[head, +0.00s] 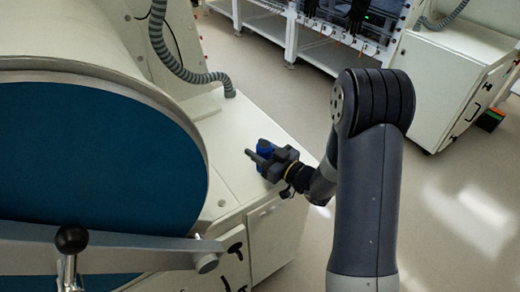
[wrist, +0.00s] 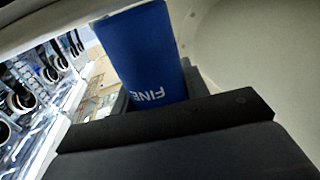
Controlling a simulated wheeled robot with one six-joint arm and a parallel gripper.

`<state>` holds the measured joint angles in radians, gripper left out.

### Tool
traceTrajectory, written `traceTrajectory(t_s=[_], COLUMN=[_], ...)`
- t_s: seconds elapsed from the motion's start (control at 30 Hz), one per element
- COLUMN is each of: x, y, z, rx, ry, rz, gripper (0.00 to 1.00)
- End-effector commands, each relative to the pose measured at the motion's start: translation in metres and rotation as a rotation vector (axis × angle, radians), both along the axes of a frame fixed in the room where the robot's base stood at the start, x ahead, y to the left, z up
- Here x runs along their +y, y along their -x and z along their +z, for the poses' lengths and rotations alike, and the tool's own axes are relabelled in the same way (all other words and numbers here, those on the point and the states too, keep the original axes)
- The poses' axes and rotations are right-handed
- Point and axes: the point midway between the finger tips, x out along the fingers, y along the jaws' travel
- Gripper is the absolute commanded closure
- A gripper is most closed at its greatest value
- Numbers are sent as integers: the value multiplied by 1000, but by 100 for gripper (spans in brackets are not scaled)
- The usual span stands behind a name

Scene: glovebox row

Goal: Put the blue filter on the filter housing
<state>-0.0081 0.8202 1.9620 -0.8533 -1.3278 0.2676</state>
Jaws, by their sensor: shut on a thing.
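My gripper (head: 261,161) is shut on the blue filter (head: 265,146), above the white cabinet top or close to it in the head view. I cannot tell whether the filter touches the top. In the wrist view the blue filter (wrist: 150,52) is a blue body with white "FINE" lettering, held at the dark jaws. I cannot make out the filter housing for certain in either view.
A large blue round door (head: 90,180) with a grey rim and a black-knobbed lever (head: 71,239) fills the left. A grey corrugated hose (head: 185,72) meets the white cabinet top (head: 235,125). A small round fitting (head: 222,203) sits near its front. Open floor (head: 280,100) lies beyond.

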Motion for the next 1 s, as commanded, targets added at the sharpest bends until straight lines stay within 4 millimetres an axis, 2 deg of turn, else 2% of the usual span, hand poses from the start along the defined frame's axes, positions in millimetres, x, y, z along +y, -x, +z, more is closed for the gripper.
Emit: traceTrajectory(t_s=[0.47,0.5,0.73,1.0], x=[0,0,0,0], y=[0,0,0,0], z=[-7,-5,-5,-4], rx=[-1,0,0,0], ry=[0,0,0,0], rz=[0,0,0,0], gripper=[84,55,36,35])
